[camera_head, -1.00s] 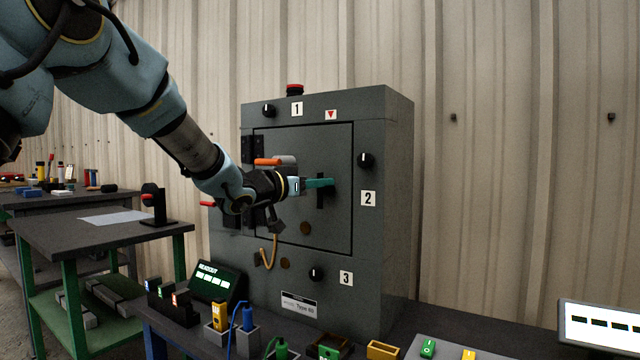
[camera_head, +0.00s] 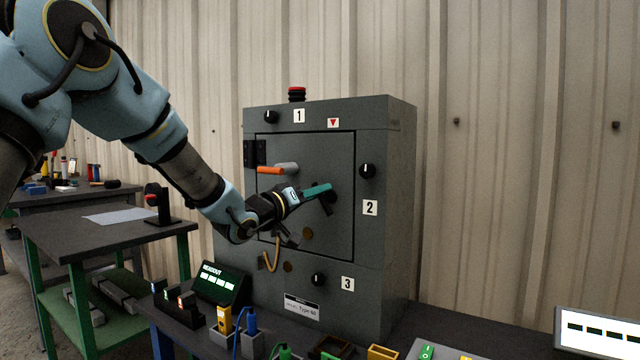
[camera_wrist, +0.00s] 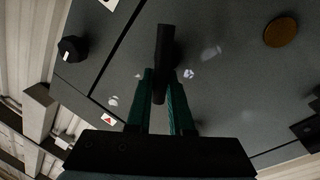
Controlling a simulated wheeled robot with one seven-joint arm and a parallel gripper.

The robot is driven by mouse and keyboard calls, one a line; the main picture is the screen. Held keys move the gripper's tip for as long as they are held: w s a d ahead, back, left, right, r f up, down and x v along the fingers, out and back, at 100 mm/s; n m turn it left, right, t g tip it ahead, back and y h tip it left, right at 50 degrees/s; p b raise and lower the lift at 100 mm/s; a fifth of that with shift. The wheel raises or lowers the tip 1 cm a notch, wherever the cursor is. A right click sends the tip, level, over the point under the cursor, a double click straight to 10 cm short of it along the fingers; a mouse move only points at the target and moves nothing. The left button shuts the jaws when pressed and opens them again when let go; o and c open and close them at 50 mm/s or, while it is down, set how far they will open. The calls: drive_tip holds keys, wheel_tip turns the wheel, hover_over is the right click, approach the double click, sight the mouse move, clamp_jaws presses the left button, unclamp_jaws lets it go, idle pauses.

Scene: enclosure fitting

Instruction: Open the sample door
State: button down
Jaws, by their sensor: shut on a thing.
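The sample door (camera_head: 335,155) is a dark grey panel in the front of a grey enclosure (camera_head: 383,245). It looks flush with its frame, with a thin dark seam around it. A black bar handle (camera_head: 328,208) sits on the door's right half and is tilted. My gripper (camera_head: 320,189) has green fingers shut on this handle. In the wrist view, the handle (camera_wrist: 164,45) passes between the two fingertips (camera_wrist: 160,82). The fingers and wrist hide part of the handle in the head view.
An orange-tipped lever (camera_head: 271,170) is left of the handle. Black knobs surround the door, including one by label 2 (camera_head: 367,171). A red button (camera_head: 297,94) tops the enclosure. A readout (camera_head: 221,284) and several small connectors stand on the bench in front. A side table (camera_head: 75,235) is left.

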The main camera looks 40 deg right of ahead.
drive_tip(key=n, duration=0.1)
drive_tip(key=n+t+p, duration=0.1)
drive_tip(key=n, duration=0.1)
drive_tip(key=n+p, duration=0.1)
drive_tip(key=n, duration=0.1)
drive_tip(key=shift+w+a+f, duration=0.1)
drive_tip(key=shift+w+f, duration=0.15)
drive_tip(key=shift+w, duration=0.1)
drive_tip(key=n+t, duration=0.1)
drive_tip(key=n, duration=0.2)
drive_tip(key=f+n+t+p, duration=0.1)
drive_tip(key=n, duration=0.2)
drive_tip(key=shift+w+n, duration=0.1)
drive_tip(key=shift+n, duration=0.3)
drive_tip(key=a+m+g+h+p, duration=0.1)
drive_tip(key=a+g+p, duration=0.3)
drive_tip(key=a, duration=0.6)
drive_tip(key=shift+w+a+m+p, duration=0.35)
drive_tip(key=shift+w+m+p, duration=0.15)
drive_tip(key=shift+p, duration=0.2)
drive_tip(key=shift+f, duration=0.1)
drive_tip(key=c, duration=0.8)
unclamp_jaws()
